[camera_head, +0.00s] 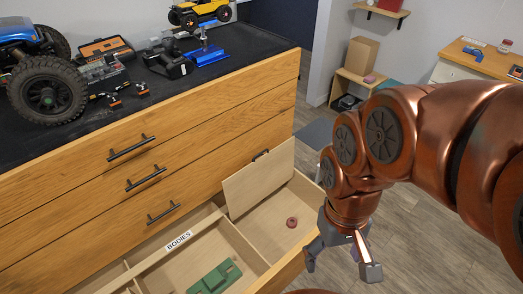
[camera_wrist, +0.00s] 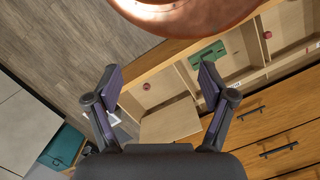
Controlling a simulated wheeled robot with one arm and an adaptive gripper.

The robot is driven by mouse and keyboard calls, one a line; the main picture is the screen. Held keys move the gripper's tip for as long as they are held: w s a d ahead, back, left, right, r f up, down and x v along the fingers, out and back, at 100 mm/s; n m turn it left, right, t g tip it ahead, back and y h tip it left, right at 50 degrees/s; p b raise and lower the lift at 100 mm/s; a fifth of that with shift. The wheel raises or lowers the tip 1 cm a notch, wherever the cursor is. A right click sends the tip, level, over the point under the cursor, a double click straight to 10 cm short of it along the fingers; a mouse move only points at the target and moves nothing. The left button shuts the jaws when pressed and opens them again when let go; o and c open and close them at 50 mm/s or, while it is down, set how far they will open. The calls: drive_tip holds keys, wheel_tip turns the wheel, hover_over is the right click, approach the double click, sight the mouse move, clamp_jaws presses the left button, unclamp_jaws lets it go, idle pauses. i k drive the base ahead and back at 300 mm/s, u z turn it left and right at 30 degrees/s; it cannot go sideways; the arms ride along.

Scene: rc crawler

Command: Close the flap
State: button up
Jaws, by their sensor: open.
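The flap (camera_head: 258,178) is a pale wooden panel in the open bottom drawer (camera_head: 290,268). It stands raised and leans back toward the cabinet front, with a small dark tab at its top edge. The compartment in front of it is uncovered. In the wrist view the flap (camera_wrist: 170,122) appears beyond and between my fingers. My gripper (camera_head: 341,266) is open and empty, beside the drawer's right front corner and apart from the flap. In the wrist view, the two fingers (camera_wrist: 160,74) are spread wide.
A dark red round piece (camera_head: 292,222) lies in the uncovered compartment. A green part (camera_head: 214,278) lies in the neighbouring one, near the BODIES label (camera_head: 179,241). The cabinet top (camera_head: 120,112) holds RC trucks and tools.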

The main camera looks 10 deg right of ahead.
sight(244, 190)
drive_tip(key=k, duration=0.5)
drive_tip(key=z, duration=0.6)
drive_tip(key=i, duration=0.8)
drive_tip(key=u, duration=1.75)
